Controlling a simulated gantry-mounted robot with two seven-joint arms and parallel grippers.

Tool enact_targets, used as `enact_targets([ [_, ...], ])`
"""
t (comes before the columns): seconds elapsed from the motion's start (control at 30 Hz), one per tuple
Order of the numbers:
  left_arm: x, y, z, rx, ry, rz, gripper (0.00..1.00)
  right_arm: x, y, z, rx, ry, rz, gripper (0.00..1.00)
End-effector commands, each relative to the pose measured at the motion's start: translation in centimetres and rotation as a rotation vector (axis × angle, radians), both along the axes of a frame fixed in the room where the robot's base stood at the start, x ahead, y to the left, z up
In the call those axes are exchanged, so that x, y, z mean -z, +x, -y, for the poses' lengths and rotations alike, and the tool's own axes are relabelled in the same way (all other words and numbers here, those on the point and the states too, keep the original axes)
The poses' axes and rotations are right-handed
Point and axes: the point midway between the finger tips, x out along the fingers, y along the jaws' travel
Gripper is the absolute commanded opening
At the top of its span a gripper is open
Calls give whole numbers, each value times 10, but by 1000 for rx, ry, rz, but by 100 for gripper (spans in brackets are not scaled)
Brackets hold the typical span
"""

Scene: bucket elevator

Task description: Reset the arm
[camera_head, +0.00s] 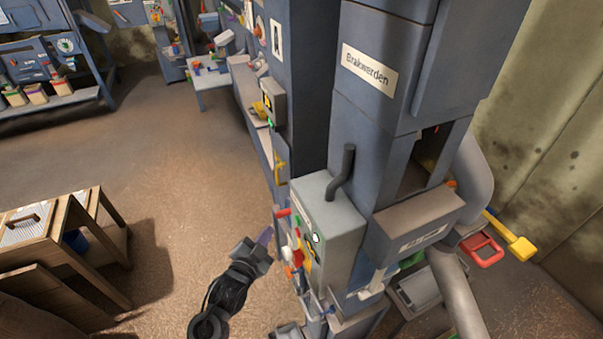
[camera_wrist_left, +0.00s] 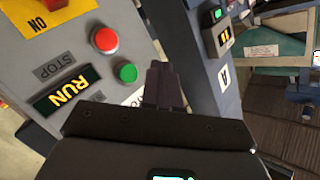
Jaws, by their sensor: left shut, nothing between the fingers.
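My left gripper (camera_head: 264,238) is in the lower middle of the head view, just left of the grey control box (camera_head: 332,232) on the blue bucket elevator (camera_head: 375,120). In the left wrist view its fingers (camera_wrist_left: 162,85) are together with nothing between them. They are just right of the green button (camera_wrist_left: 126,73) and look apart from it. A red button (camera_wrist_left: 105,39) marked STOP and a lit RUN sign (camera_wrist_left: 65,92) show on the same panel. A dark grey part at the bottom edge of the head view may be my right arm; its gripper cannot be made out.
A wooden bench (camera_head: 60,235) stands at the left. Brown floor (camera_head: 175,150) lies open between it and the machine. More blue machines and shelves stand at the back.

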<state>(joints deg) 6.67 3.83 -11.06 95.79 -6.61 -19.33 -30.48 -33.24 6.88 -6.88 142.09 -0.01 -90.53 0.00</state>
Motion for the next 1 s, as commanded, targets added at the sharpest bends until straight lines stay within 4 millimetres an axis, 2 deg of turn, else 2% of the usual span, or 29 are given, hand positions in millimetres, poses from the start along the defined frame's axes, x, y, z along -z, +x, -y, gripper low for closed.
enact_targets([
  [0.13, 13, -7, 0, 1, 0, -22, 0, 0, 0, 0, 0, 0, 0, 53],
  [0.27, 52, -30, -2, -2, 3, -87, 0, 0, 0, 0, 0, 0, 0, 53],
  [0.37, 89, -70, -7, -7, 2, -155, 0, -1, 0, 0, 0, 0, 0, 53],
  [0.4, 98, -90, -10, -12, 1, -181, 0, -1, 0, 0, 0, 0, 1, 53],
  [0.47, 110, -123, -17, -29, 2, -248, 0, -1, 1, 0, 0, 0, 1, 53],
  [0.53, 120, -167, -28, -64, -7, -366, 0, -2, 0, 0, 0, 0, 1, 53],
  [0.6, 122, -212, -41, -123, -32, -516, 0, -2, 0, 0, 0, 0, 0, 53],
  [0.73, 109, -274, -61, -243, -90, -752, 0, -2, 0, 0, 0, 0, 0, 53],
  [0.8, 96, -296, -69, -307, -122, -848, 0, -2, 0, 0, 0, 0, 0, 53],
  [0.9, 78, -315, -77, -389, -167, -944, 0, -2, 0, 0, 0, 0, 0, 53],
  [1.0, 69, -332, -82, -456, -199, -1029, 0, -2, 0, 0, 0, 0, 0, 53],
])
